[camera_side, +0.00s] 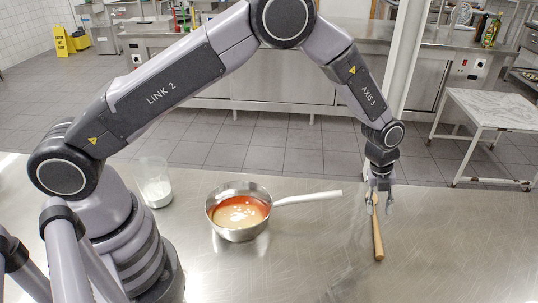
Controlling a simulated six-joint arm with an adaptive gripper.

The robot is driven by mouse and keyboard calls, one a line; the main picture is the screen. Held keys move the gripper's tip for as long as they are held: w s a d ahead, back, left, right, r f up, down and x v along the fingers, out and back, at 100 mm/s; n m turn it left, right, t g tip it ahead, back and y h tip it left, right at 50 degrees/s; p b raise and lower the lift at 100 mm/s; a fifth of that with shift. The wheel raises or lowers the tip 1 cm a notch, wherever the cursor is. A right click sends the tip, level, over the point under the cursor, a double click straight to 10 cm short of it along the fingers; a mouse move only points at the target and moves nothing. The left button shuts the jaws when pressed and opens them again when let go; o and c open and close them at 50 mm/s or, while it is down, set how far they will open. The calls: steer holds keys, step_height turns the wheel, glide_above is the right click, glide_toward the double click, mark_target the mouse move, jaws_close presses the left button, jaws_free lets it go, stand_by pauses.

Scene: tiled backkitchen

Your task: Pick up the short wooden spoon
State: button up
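The short wooden spoon (378,238) is at the right of the steel worktop, its handle pointing toward the near edge. Its far end is partly hidden by my gripper (378,203). My gripper points down over that far end, with its fingers around or close beside the wood. The view is too small to tell whether the fingers touch the spoon or stand apart from it. I cannot tell whether the spoon rests fully on the worktop.
A steel saucepan (221,229) with reddish liquid stands left of the spoon, its pale handle (310,198) reaching toward my gripper. A clear beaker (154,181) with white contents stands near my base. The worktop (455,245) right of the spoon is clear.

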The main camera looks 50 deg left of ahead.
glide_above(377, 236)
steer(key=s, duration=0.1)
steer(key=f, duration=0.5)
steer(key=shift+s+a, duration=0.15)
steer(key=shift+a, duration=0.05)
steer(key=shift+w+d+f, duration=0.1)
steer(key=shift+w+f, duration=0.1)
steer(key=shift+f, duration=0.7)
steer(key=shift+w+d+f, duration=0.1)
steer(key=shift+w+f, duration=0.1)
steer(key=shift+f, duration=0.65)
steer(key=shift+w+f, duration=0.2)
steer(key=shift+f, duration=0.7)
steer(key=shift+c, duration=0.4)
jaws_close()
